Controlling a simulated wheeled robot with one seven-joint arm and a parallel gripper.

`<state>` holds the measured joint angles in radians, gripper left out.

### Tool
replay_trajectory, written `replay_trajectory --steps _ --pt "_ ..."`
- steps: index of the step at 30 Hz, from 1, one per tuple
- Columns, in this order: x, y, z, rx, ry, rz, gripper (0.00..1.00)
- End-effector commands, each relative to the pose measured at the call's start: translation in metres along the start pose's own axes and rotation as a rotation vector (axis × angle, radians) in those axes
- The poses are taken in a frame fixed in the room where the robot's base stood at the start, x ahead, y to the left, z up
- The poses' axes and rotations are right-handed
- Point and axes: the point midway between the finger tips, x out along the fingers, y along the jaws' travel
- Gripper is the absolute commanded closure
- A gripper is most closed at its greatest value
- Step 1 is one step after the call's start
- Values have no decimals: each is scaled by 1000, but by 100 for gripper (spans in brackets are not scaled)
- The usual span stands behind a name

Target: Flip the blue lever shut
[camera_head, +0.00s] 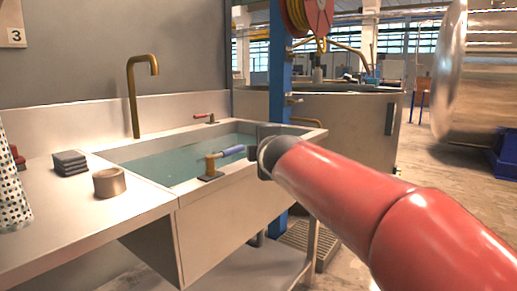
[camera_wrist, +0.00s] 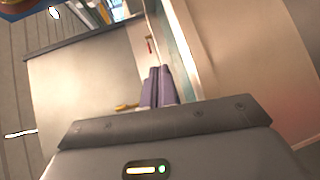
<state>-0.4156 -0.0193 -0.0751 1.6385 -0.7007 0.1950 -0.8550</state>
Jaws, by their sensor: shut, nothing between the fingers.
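The blue lever (camera_head: 232,152) sits on a brass valve body (camera_head: 210,166) on the front rim of the sink. Its handle points right and slightly up, toward my gripper. My gripper (camera_head: 252,142) is just right of the handle's end; I cannot tell whether they touch. In the wrist view, two bluish-purple bars lie close together ahead of the gripper body and look like my shut fingers (camera_wrist: 158,77). A small brass piece (camera_wrist: 127,106) shows to their left. The blue handle cannot be told apart there. My gripper is shut and empty.
The water-filled sink (camera_head: 150,160) lies behind the lever. A red lever (camera_head: 203,116) is on its far rim, near a tall brass spout (camera_head: 133,95). A copper-coloured cup (camera_head: 109,183) and dark stacked blocks (camera_head: 70,163) stand left. A blue post (camera_head: 280,85) rises behind my gripper.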

Motion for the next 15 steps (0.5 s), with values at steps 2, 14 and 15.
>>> replay_trajectory --steps 2,14,15 --pt "-9 5 8 1 -1 1 100" --pt "-57 8 49 0 3 3 100" --pt "-59 7 52 -1 3 3 100"
